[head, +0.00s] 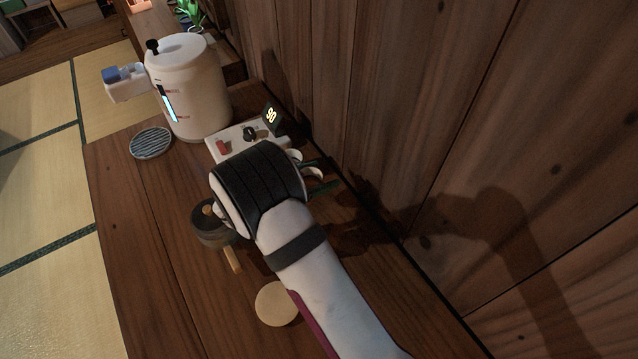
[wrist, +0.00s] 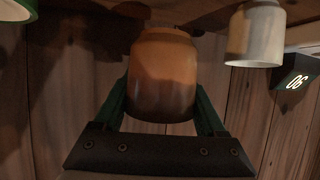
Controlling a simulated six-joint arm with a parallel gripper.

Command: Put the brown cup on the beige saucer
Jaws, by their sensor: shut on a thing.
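The brown cup (wrist: 163,70) is between the two green fingers of my gripper (wrist: 162,90) in the wrist view, one finger on each side. My gripper is shut on it. In the head view my own arm hides the cup and most of the gripper. The beige saucer (head: 277,303) appears in the head view as a pale round disc lying flat on the wooden top, left of my forearm and apart from the gripper. Nothing shows on its visible part.
A large white dispenser (head: 188,90) stands at the back, beside a round grille (head: 151,143). A panel with a "90" display (head: 270,117) is by the wooden wall. A white cup (wrist: 256,35) is near the held cup.

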